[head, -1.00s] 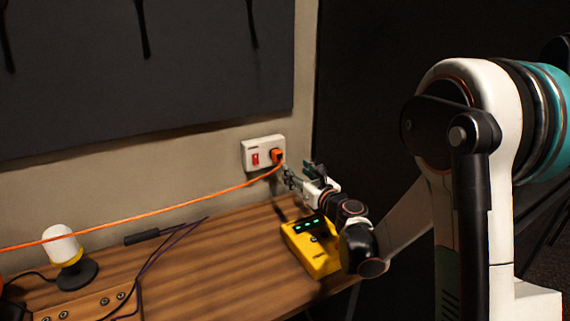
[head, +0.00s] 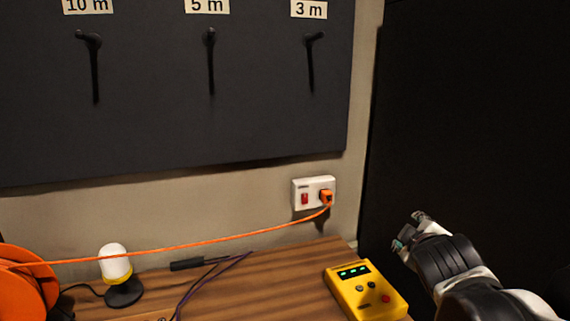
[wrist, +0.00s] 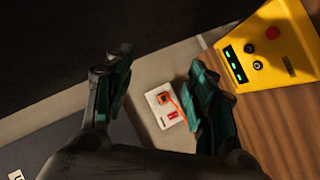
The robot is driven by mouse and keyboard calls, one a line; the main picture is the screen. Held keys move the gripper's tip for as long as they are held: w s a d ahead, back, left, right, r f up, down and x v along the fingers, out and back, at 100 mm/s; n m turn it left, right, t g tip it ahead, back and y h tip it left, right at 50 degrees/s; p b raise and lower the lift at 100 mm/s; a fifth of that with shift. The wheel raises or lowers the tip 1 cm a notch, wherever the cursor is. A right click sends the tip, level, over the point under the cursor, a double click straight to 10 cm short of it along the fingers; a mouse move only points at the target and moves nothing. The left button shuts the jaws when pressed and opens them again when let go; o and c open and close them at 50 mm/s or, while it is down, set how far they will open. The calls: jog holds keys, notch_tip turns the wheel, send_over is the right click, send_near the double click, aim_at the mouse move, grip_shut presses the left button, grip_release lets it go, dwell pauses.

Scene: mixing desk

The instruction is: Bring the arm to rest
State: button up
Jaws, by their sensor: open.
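My gripper (head: 410,232) is in the right part of the head view, beyond the right end of the desk and in front of the dark panel. Its fingers are apart, with nothing between them. In the wrist view my gripper (wrist: 155,90) also shows open. A white wall socket (head: 314,193) with a red switch holds an orange plug (head: 326,197). An orange cable (head: 200,244) runs from the plug to the left. The socket (wrist: 165,105) shows beyond the fingers in the wrist view, well away from them.
A yellow meter (head: 366,291) with green lights sits at the desk's right end, left of my arm. A white and yellow lamp (head: 116,267) and an orange reel (head: 22,285) stand at left. A wooden desk (head: 285,272) has clear room. A board (head: 160,120) with hooks hangs above.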

jog(key=s+a+f+m+g+y, duration=0.2)
jog(key=s+a+f+m, duration=0.2)
jog(key=s, duration=0.5)
jog(key=s+a+f+m+g+y, duration=0.1)
jog(key=s+a+f+m+g, duration=0.2)
jog(key=s, duration=0.6)
jog(key=shift+a+f+m+y, duration=0.35)
jog(key=shift+f+m+y, duration=0.05)
jog(key=shift+f+m, duration=0.6)
jog(key=shift+r, duration=0.1)
